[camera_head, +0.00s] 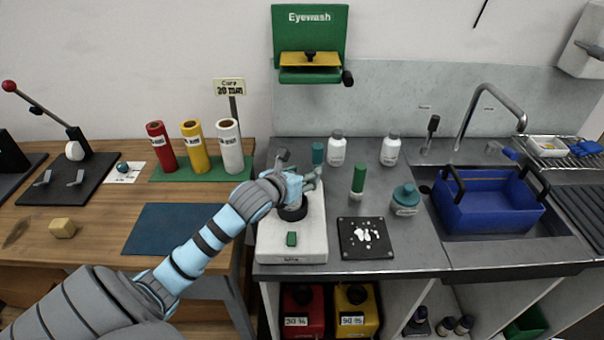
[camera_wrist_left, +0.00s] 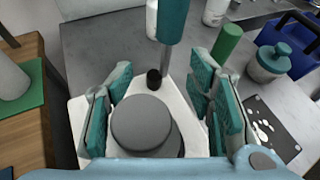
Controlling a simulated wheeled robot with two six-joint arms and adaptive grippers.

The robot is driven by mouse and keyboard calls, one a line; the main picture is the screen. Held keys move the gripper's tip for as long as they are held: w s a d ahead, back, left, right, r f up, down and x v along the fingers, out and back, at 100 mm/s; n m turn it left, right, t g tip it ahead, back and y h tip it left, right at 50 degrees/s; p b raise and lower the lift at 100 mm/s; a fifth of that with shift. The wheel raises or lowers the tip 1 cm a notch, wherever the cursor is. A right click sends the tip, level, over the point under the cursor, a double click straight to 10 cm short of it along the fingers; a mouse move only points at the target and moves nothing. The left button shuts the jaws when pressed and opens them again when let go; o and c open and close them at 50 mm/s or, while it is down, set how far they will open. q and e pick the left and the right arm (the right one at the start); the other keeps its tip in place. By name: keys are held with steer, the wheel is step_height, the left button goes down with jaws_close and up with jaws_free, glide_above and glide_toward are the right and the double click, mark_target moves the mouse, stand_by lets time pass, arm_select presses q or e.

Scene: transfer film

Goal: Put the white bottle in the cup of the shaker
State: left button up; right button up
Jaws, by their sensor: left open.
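The shaker (camera_head: 292,240) is a white block with a green button on its front, standing on the grey counter. Its round dark cup (camera_head: 292,213) is partly hidden by my left gripper (camera_head: 298,172). In the left wrist view a round grey top (camera_wrist_left: 142,124) shows below and between the fingers. My left gripper (camera_wrist_left: 160,72) is open with nothing between its fingers, above the shaker. Two white bottles with grey caps stand upright at the back of the counter, a left one (camera_head: 337,150) and a right one (camera_head: 389,150). My right gripper is not in view.
A teal-topped item (camera_head: 318,153) stands just behind my gripper. A green-capped tube (camera_head: 358,182), a teal-lidded jar (camera_head: 405,202) and a black plate (camera_head: 366,252) with white bits are to the right. A blue basket (camera_head: 490,215) sits in the sink.

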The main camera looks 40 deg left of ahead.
arm_select(q)
steer(key=shift+r, duration=0.15)
steer(key=shift+s+r, duration=0.1)
steer(key=shift+s, duration=0.15)
steer(key=p+v, duration=0.2)
steer(key=v, duration=0.9)
steer(key=shift+s, duration=0.25)
steer(key=shift+d, duration=0.1)
